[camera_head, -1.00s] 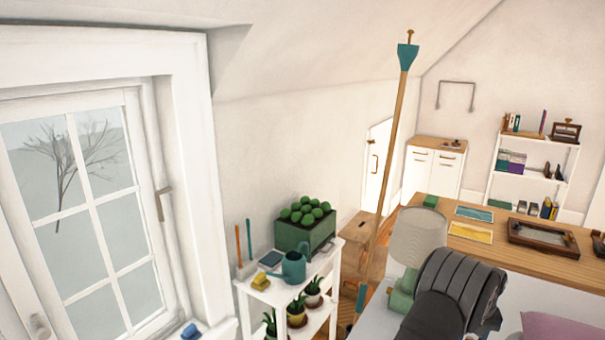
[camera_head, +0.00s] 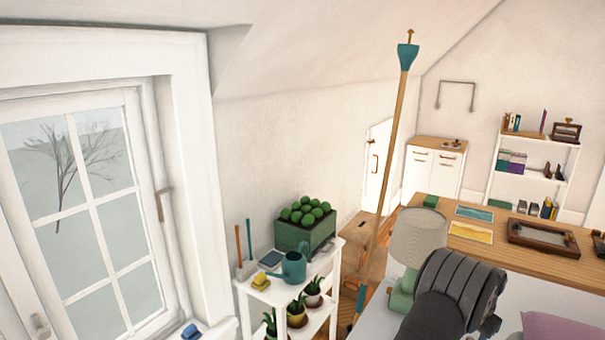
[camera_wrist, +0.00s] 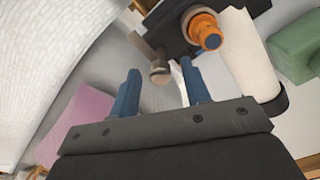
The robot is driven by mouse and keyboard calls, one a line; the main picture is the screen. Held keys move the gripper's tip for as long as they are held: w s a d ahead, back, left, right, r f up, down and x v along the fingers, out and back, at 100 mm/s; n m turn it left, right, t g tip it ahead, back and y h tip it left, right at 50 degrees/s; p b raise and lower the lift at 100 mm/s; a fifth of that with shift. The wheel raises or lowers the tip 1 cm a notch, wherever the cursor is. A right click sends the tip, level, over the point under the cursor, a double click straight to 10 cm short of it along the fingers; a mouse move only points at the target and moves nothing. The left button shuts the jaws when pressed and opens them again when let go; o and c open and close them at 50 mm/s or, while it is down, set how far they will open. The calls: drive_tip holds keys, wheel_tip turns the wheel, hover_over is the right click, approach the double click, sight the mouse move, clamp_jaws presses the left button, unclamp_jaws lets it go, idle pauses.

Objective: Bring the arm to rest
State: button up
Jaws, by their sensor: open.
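In the wrist view my gripper (camera_wrist: 160,68) is open, with its two blue fingers apart. A rounded bronze-coloured knob shows beyond the gap, with a thin white shape near the right finger. I cannot tell whether anything touches the fingers; nothing is clearly held. In the head view my dark grey arm (camera_head: 455,290) is folded low at the right, in front of the lamp and the bed-like grey surface. The fingers are hidden in that view.
A wooden pole (camera_head: 393,150) with a teal top stands left of my arm. A lamp (camera_head: 418,238) is close behind the arm. A white plant shelf (camera_head: 262,296) stands by the window (camera_head: 85,200). A wooden desk (camera_head: 480,240) lies behind. A pink cushion (camera_head: 560,326) is at right.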

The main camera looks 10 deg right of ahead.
drive_tip(key=m, duration=0.6)
idle(0.4)
drive_tip(key=shift+o, duration=0.3)
